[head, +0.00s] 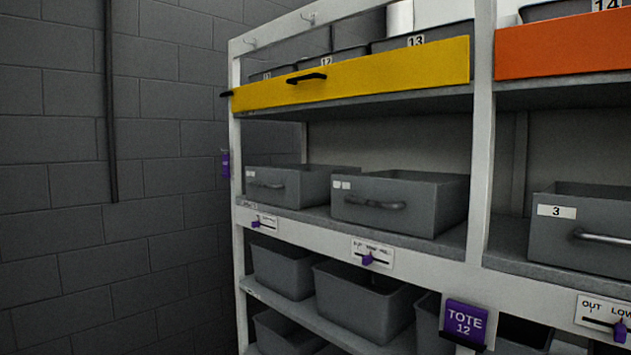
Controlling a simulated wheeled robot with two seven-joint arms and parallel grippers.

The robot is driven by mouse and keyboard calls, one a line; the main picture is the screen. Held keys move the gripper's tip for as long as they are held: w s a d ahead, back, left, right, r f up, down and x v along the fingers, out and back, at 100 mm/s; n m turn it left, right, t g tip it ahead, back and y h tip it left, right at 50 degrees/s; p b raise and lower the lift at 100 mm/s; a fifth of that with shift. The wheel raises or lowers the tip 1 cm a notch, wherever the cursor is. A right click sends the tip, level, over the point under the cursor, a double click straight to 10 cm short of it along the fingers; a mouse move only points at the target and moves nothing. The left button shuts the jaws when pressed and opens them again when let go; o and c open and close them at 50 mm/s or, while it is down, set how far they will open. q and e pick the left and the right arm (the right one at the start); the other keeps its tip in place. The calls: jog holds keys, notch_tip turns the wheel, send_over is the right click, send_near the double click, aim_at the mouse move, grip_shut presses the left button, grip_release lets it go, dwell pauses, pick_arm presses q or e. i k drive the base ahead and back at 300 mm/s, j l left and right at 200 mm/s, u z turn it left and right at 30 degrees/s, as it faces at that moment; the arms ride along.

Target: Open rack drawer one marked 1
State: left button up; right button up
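Three grey drawers stand on the middle shelf of the white rack (480,150). The left drawer (300,187) has a dark bar handle and a small pale label that I cannot read. The middle drawer (445,208) has a curved handle and two small pale tags, also unreadable. The right drawer (600,218) carries a readable 3 and a metal handle, and is cut off by the frame. I see no readable 1 on any drawer. Neither of my grippers is in view.
A yellow front panel (400,69) with a black handle and an orange panel (560,48) are above. Grey totes (365,305) and a purple TOTE 12 sign (466,320) are below. A grey block wall (60,180) is left.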

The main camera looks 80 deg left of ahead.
aim_at(294, 187)
jog(key=u, duration=2.9)
